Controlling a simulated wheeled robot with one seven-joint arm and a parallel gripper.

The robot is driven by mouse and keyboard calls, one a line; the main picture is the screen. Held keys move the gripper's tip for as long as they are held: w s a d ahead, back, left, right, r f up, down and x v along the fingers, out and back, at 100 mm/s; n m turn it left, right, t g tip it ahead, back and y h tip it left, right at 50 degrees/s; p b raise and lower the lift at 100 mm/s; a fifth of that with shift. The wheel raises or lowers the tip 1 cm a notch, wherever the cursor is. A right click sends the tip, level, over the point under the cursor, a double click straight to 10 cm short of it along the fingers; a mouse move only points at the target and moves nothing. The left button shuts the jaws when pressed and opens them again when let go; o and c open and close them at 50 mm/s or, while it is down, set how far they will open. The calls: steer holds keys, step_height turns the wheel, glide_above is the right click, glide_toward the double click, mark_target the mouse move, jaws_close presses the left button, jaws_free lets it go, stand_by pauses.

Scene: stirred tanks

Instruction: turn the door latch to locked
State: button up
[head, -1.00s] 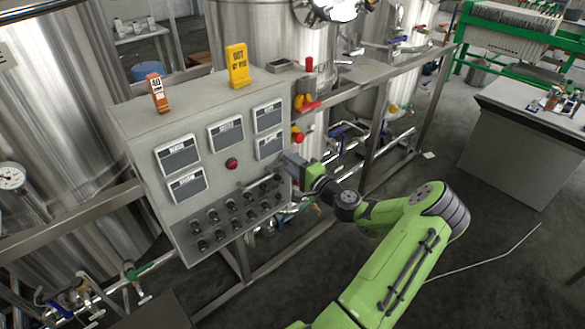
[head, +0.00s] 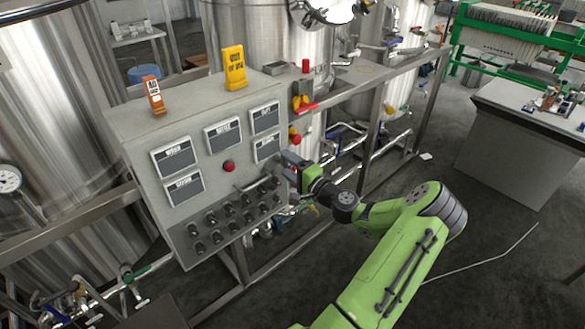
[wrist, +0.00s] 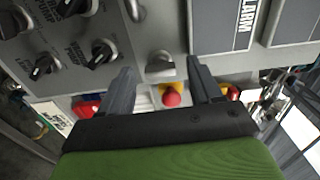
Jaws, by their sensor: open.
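The grey control cabinet (head: 215,185) stands at the left centre of the head view. My gripper (head: 287,164) is at the right edge of its front face. In the wrist view my gripper (wrist: 161,74) has its two dark fingers apart, with a small silver latch-like knob (wrist: 160,65) on the panel between them. I take this knob for the door latch; its tab looks roughly crosswise, from finger to finger. I cannot tell whether the fingers touch it. In the head view the latch is hidden behind my gripper.
Black selector knobs (wrist: 100,52) sit close beside the fingers on the panel. A red button on a yellow base (wrist: 170,96) shows beyond the gap. A silver handle bar (head: 258,182) runs near the gripper. A steel frame and pipes (head: 372,150) stand to the right.

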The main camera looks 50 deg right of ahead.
steer(key=v, duration=1.5)
steer(key=shift+s, duration=0.35)
steer(key=shift+a, duration=0.1)
